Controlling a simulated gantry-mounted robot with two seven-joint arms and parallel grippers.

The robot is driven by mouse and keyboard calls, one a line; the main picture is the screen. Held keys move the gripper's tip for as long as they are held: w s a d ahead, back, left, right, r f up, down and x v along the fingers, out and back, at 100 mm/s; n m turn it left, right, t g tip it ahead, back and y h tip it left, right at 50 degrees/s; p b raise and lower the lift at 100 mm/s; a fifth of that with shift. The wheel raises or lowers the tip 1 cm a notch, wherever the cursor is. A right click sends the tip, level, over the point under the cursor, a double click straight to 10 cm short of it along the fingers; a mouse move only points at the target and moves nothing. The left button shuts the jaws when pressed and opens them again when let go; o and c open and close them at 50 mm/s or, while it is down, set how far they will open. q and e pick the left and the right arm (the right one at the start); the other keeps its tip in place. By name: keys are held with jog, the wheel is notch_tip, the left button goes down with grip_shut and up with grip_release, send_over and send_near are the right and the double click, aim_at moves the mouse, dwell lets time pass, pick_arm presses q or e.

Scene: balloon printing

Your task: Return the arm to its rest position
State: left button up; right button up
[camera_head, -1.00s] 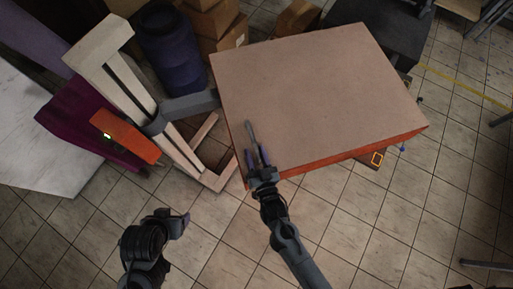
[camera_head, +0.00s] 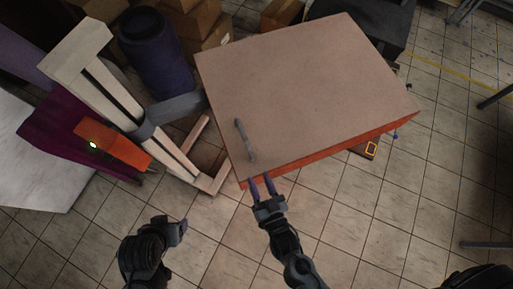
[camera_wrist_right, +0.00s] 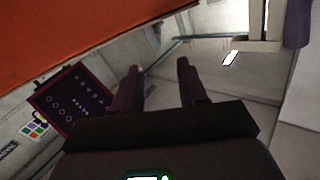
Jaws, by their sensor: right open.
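My right gripper (camera_head: 263,187) is open and empty, just off the front edge of the brown-topped table (camera_head: 310,85) in the head view. Its two fingers (camera_wrist_right: 160,85) stand apart in the right wrist view, with nothing between them. A dark grey handle-shaped tool (camera_head: 244,139) lies on the table top near its front left corner, a short way beyond the fingertips. My left gripper (camera_head: 178,230) is at the lower left, over the tiled floor; whether it is open cannot be made out.
The table's orange side (camera_wrist_right: 70,35) is close above the right gripper in the wrist view. A wooden frame (camera_head: 150,120), an orange device (camera_head: 112,144) and a blue barrel (camera_head: 155,52) stand at the left. Cardboard boxes (camera_head: 195,20) are behind. The tiled floor in front is clear.

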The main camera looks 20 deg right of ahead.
jog(key=shift+s, duration=0.3)
jog(key=w+d+r+n+g+p, duration=0.35)
jog(key=w+d+r+p, duration=0.3)
jog(key=d+r, duration=0.5)
jog(key=s+d+f+g+h, duration=0.1)
jog(key=s+d+g, duration=0.3)
jog(key=s+g, duration=0.7)
jog(key=shift+s+d+f+h, duration=0.15)
jog(key=shift+s+f+h, duration=0.2)
jog(key=shift+f, duration=0.35)
jog(key=shift+m, duration=0.25)
